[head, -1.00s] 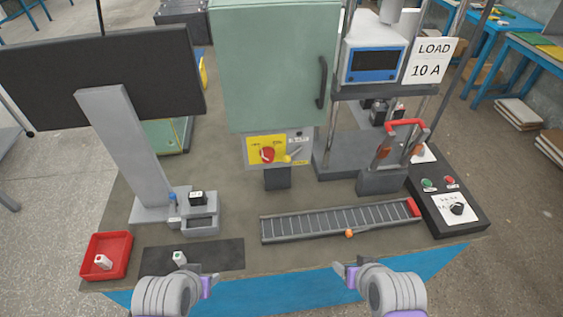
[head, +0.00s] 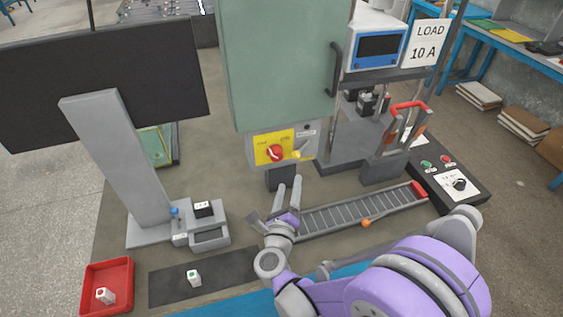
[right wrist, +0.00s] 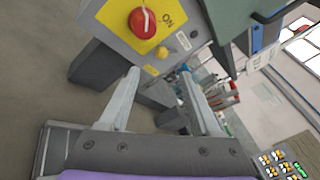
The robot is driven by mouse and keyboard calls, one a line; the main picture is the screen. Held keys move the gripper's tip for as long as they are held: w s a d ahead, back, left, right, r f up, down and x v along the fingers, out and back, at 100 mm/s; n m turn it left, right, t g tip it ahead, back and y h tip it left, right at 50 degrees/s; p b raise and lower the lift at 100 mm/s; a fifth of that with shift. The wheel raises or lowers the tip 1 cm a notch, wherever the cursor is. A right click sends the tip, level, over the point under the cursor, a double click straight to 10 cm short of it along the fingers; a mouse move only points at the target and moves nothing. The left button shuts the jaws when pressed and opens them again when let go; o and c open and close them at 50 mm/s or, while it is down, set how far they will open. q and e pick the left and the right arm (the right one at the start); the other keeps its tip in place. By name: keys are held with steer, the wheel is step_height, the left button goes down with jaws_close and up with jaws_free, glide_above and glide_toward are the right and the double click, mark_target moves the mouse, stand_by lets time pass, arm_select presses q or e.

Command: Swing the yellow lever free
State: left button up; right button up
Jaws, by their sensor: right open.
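The small yellow lever (head: 297,155) is on the grey panel under the green cabinet, right of a red knob (head: 275,153) on a yellow plate. In the right wrist view the yellow lever's rounded part (right wrist: 162,52) shows just beyond my fingers, below the red knob (right wrist: 143,22). My right gripper (head: 289,183) is open and empty, below the panel and apart from the lever. It also shows in the right wrist view (right wrist: 160,75), with the panel ahead of its fingers. My left gripper is out of view.
The green cabinet (head: 285,65) stands above the panel. A grey slotted rail (head: 355,212) lies right of my gripper, with an orange ball (head: 366,223) at its front edge. A control box (head: 455,182) stands at right. A red tray (head: 118,268) is at front left.

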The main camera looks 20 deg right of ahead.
mark_target(296, 158)
steer(key=p+x, duration=0.1)
steer(key=x, duration=0.9)
steer(key=shift+w+d+r, duration=0.1)
steer(key=shift+w+d, duration=0.05)
steer(key=shift+d, duration=0.1)
jaws_close()
